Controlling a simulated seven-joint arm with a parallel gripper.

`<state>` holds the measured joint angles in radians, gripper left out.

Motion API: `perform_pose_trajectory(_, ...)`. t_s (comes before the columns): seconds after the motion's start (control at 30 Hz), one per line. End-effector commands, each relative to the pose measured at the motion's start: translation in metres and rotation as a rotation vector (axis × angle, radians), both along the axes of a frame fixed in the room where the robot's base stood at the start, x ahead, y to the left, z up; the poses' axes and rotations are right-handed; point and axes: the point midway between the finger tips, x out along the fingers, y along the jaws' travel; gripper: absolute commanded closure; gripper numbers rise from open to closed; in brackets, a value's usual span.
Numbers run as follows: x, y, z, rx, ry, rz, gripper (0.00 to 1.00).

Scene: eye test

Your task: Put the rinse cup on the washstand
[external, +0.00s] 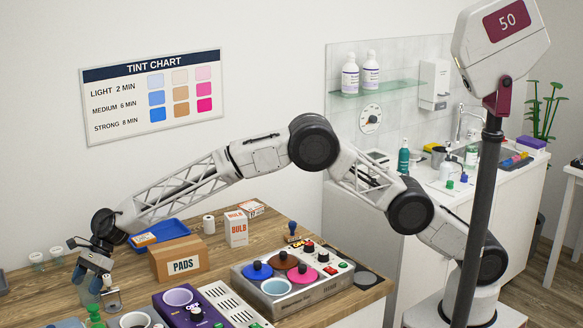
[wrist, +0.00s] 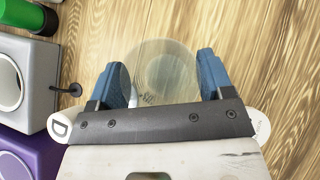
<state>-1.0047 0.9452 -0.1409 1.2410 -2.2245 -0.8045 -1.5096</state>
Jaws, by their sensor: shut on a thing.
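A clear, see-through round cup (wrist: 160,72), which looks like the rinse cup, sits between the two blue fingers of my gripper (wrist: 166,66) in the wrist view. My gripper is shut on it, with wood grain showing through and behind it. In the external view my gripper (external: 96,278) points down at the table's left end; the cup is hard to make out there, and I cannot tell if it touches the table. The washstand (external: 436,190) is the white counter with a sink and tap at the right, far from my gripper.
Close to my gripper are a green-topped item (external: 95,314) and a purple warmer (external: 180,312). A PADS box (external: 180,260), a blue tray (external: 172,229) and a BULB box (external: 236,229) stand nearby. Bottles and small items crowd the washstand. A dark pole (external: 478,215) stands in front.

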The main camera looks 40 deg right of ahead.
Motion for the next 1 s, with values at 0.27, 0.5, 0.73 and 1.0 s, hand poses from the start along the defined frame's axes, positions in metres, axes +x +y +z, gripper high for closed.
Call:
perform_pose_trajectory(0.27,0.0,0.0,-0.003,0.0,0.0,0.0,0.19)
perform_pose_trajectory(0.5,0.0,0.0,-0.003,0.0,0.0,0.0,0.15)
perform_pose_trajectory(0.73,0.0,-0.001,0.001,0.0,0.0,0.0,0.15)
perform_pose_trajectory(1.0,0.005,-0.012,0.014,0.0,0.0,0.0,0.15)
